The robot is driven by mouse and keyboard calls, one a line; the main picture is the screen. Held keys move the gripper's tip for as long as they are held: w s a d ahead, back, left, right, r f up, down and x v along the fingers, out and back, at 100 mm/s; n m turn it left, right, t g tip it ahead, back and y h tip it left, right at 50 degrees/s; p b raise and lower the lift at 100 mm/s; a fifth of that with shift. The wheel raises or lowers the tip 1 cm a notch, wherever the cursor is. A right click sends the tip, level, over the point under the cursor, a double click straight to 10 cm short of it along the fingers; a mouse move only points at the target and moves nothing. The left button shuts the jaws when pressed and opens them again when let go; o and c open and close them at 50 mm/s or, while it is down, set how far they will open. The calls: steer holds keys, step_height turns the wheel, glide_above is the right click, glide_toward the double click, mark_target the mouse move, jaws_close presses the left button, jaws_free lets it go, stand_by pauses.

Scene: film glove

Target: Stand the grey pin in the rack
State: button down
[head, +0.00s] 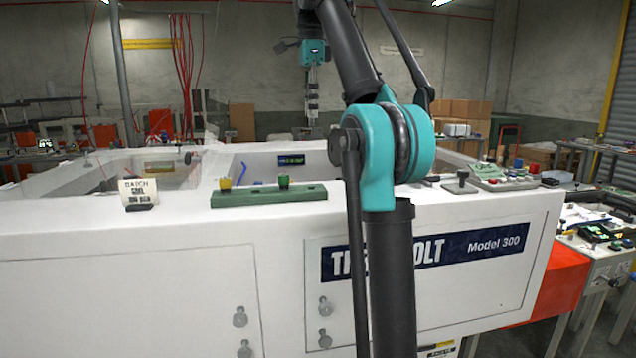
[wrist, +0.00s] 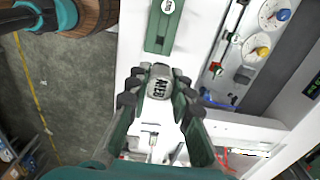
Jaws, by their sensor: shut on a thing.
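The grey pin (wrist: 158,86), seen from its labelled top in the wrist view, is between the fingers of my gripper (wrist: 158,92). The gripper is shut on it. In the head view my gripper (head: 312,108) hangs pointing down above the white machine; the pin is too small to make out there. The rack (head: 268,195) is a long green block on the machine's near rim, with a yellow pin (head: 225,183) and a green pin (head: 283,181) standing in it. In the wrist view part of the rack (wrist: 156,42) shows beyond the held pin, apart from it.
The white machine (head: 150,255) has a sunken bay behind its rim. A small card (head: 138,190) stands left of the rack. My arm hides part of the rim.

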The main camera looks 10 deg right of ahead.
step_height(320, 180, down, 18)
steer(key=shift+f, duration=0.1)
stand_by(0.5)
steer(key=shift+f, duration=0.1)
steer(key=c, duration=1.3)
jaws_free()
steer(key=shift+c, duration=0.2)
step_height(320, 180, up, 12)
steer(key=shift+r, duration=0.2)
